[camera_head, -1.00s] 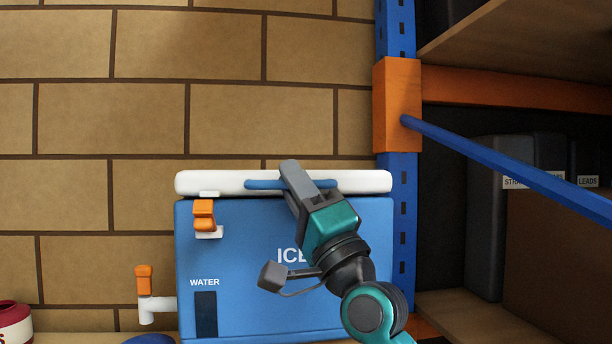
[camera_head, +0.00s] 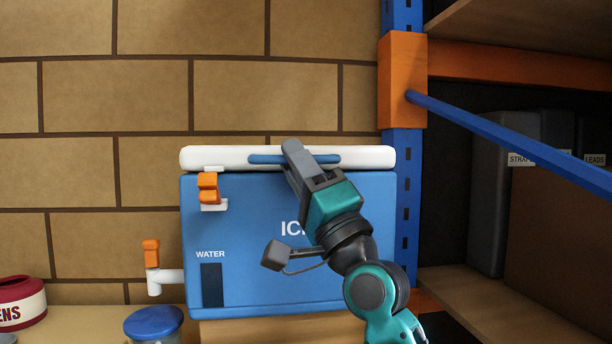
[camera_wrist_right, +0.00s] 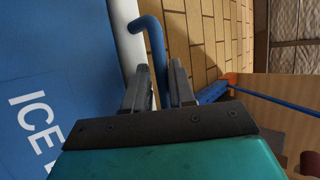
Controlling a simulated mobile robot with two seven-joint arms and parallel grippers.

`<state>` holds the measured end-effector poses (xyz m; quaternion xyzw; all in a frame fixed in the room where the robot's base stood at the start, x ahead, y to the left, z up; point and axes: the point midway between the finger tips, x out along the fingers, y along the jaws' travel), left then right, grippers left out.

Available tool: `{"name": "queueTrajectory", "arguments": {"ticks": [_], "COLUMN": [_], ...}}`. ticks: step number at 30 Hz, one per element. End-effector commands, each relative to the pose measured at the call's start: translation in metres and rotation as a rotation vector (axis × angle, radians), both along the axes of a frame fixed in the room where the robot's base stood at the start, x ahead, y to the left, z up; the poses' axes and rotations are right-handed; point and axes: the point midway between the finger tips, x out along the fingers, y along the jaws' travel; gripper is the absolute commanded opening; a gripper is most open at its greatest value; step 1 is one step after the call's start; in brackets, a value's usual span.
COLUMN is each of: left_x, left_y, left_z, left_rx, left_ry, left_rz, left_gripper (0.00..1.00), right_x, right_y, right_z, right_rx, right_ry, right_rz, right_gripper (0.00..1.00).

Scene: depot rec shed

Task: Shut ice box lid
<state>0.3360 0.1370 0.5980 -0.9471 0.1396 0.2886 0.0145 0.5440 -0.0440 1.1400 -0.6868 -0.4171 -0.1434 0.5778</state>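The blue ice box (camera_head: 250,270), marked ICE and WATER, stands against the brick wall. Its white lid (camera_head: 215,157) looks level and down along the box's top edge; I cannot tell whether a thin gap is left. A blue bar handle (camera_head: 265,159) runs along the lid's front. My right gripper (camera_head: 290,148) is at this handle, in front of the lid. In the right wrist view, its two fingers (camera_wrist_right: 160,82) stand apart on either side of the handle (camera_wrist_right: 154,45), with small gaps showing. An orange latch (camera_head: 208,187) hangs at the box's upper left. My left gripper is out of view.
An orange-handled tap (camera_head: 151,254) sticks out left of the box. A blue-lidded jar (camera_head: 153,322) and a red tin (camera_head: 20,302) stand at lower left. A blue and orange rack post (camera_head: 402,85) rises close on the right, with a slanting blue brace (camera_head: 510,140).

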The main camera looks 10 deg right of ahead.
Motion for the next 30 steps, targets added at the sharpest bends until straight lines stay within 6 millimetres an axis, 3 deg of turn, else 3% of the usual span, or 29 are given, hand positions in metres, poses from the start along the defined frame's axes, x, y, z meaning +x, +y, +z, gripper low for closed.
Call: {"name": "queueTrajectory", "arguments": {"ticks": [5,19,30], "left_x": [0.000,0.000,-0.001], "left_y": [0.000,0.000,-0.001], "left_z": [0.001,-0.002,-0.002], "left_rx": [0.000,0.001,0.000], "left_ry": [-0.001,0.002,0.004], "left_rz": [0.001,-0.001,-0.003], "left_gripper": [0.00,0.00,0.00], "right_x": [-0.009,-0.069,-0.081], "right_y": [-0.010,-0.045,-0.052], "right_z": [-0.014,-0.077,-0.087], "right_rx": [-0.002,-0.003,0.000], "right_ry": [0.005,0.002,-0.001], "right_rz": [-0.006,-0.002,0.001], "right_gripper": [0.25,0.25,0.25]}}
